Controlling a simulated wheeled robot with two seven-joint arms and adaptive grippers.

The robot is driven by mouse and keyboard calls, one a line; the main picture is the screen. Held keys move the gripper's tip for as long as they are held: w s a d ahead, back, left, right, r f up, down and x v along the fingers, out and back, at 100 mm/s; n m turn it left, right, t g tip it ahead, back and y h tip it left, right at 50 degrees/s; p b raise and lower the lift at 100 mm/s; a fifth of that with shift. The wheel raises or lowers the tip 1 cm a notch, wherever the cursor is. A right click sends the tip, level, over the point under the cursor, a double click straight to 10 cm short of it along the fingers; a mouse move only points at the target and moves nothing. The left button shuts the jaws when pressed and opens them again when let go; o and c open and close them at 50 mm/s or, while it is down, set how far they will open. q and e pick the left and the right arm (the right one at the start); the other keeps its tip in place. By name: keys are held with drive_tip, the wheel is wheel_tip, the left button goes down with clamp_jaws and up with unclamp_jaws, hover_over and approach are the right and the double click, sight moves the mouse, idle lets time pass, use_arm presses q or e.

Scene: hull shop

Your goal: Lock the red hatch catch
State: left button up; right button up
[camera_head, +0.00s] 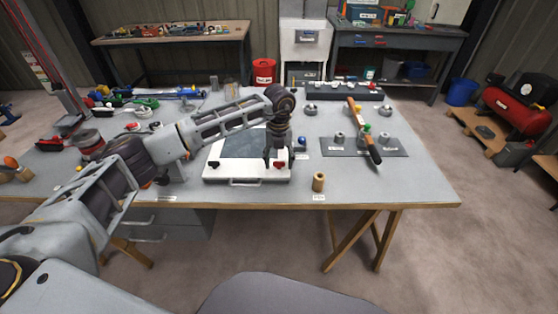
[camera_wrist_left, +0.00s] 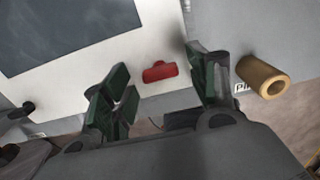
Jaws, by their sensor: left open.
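The hatch is a white frame (camera_head: 205,172) with a dark panel (camera_head: 243,143), lying on the grey workbench; it also shows at the upper left of the left wrist view (camera_wrist_left: 60,30). The red catch (camera_wrist_left: 160,71) sits on the white frame near its front right corner. My left gripper (camera_head: 278,160) points down over that corner. In the left wrist view its two dark green fingers stand open, with the red catch seen between and beyond them. Nothing is held. Whether the fingers touch the catch cannot be told. My right gripper is not in view.
A tan cylinder (camera_head: 319,181) stands right of the hatch, near the bench's front edge. A dark plate (camera_head: 397,148) with metal pieces and a wooden-handled tool (camera_head: 369,148) lies further right. Clutter fills the bench's left. The front right bench top is clear.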

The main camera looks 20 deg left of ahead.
use_arm(q)
drive_tip(key=shift+f, duration=0.3)
drive_tip(key=c, duration=1)
